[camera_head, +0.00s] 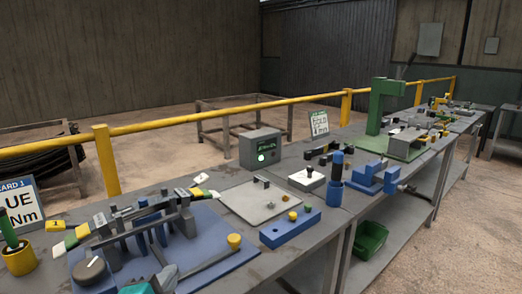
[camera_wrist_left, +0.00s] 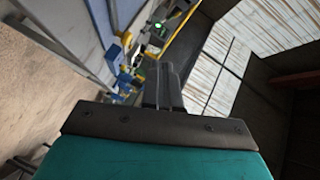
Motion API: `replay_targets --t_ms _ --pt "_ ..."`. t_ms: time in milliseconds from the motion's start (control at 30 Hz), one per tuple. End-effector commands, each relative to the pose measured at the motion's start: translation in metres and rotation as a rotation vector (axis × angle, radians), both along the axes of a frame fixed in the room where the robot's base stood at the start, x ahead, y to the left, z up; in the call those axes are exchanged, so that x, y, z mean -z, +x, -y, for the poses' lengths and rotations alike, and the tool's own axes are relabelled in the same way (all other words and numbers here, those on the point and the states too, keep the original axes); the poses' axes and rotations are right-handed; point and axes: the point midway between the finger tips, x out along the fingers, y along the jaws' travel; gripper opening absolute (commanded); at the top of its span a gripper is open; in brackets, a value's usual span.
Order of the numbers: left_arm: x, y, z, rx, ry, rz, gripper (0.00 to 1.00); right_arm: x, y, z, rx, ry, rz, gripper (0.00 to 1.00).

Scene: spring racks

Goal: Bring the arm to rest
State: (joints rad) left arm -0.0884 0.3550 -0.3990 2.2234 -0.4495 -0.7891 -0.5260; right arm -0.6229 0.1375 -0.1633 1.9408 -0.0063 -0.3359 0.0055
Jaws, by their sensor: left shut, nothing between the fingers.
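My left gripper (camera_head: 165,274) shows at the bottom edge of the head view, teal and dark grey, in front of the blue fixture plate (camera_head: 225,262) on the bench. In the left wrist view its two dark fingers (camera_wrist_left: 166,74) are together with nothing between them. Most of the left arm is outside the head view. My right gripper is in neither view.
The grey bench (camera_head: 345,215) runs away to the right. It bears a grey box with a green display (camera_head: 260,148), a blue block (camera_head: 290,228) and a green press (camera_head: 385,105). A yellow rail (camera_head: 250,107) runs behind. A green bin (camera_head: 371,239) sits below.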

Motion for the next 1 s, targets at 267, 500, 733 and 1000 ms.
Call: replay_targets --t_ms 267,500,733,1000 --pt "0.104 -0.11 -0.036 -0.409 -0.538 -0.584 0.0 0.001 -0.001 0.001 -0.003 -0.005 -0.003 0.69" --pt "0.137 -0.188 -0.039 -0.653 -0.745 -0.87 0.0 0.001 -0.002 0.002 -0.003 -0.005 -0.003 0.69" --pt "0.155 -0.217 -0.036 -0.748 -0.842 -0.968 0.0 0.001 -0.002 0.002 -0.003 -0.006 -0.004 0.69" --pt "0.18 -0.189 -0.029 -0.652 -0.894 -0.855 0.0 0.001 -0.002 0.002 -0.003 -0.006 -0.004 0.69"
